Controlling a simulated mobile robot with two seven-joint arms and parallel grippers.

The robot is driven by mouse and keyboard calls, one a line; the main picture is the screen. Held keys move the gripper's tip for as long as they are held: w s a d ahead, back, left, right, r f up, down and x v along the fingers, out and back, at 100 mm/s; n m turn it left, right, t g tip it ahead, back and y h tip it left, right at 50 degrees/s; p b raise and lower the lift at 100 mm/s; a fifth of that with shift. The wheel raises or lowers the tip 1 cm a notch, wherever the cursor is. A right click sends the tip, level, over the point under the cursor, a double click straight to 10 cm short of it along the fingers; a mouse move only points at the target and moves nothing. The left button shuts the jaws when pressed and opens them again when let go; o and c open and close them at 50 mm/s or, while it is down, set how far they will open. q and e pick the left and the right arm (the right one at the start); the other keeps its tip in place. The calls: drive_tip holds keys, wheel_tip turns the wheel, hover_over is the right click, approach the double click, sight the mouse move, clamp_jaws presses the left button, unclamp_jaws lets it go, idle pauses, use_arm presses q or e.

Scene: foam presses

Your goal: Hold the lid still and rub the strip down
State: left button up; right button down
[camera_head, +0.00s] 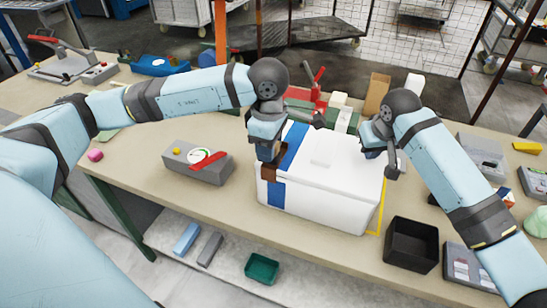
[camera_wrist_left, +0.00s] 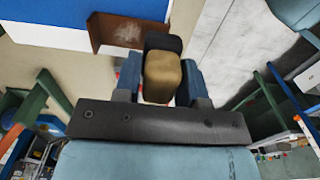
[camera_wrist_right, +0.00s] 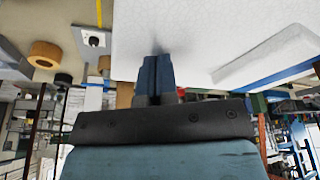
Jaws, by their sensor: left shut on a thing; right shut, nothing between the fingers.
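The white box with its lid (camera_head: 335,165) stands on the bench. A blue strip (camera_head: 293,145) crosses the lid's left end and continues down the front (camera_head: 277,194); it also shows in the left wrist view (camera_wrist_left: 60,12). My left gripper (camera_head: 268,148) is shut on a tan-and-black block (camera_wrist_left: 162,72) at the box's left end. A brown angled piece (camera_wrist_left: 118,30) lies beside the block and strip; I cannot tell whether it belongs to the block. My right gripper (camera_head: 392,168) is shut and empty at the lid's right end, its tips (camera_wrist_right: 157,62) at or very near the white surface.
A red-handled press (camera_head: 318,92) and a cardboard piece (camera_head: 376,93) are behind. Bare bench lies between the gauge device and the box.

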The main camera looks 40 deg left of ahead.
use_arm(q)
drive_tip(key=shift+f, duration=1.2)
drive_tip(key=shift+w+a, duration=0.25)
drive_tip(key=shift+w, duration=0.85)
drive_tip(key=shift+w+a, duration=0.25)
drive_tip(key=shift+w, duration=0.8)
drive_tip(key=shift+r, duration=0.1)
drive_tip(key=shift+r, duration=0.7)
drive_tip(key=shift+s, duration=0.1)
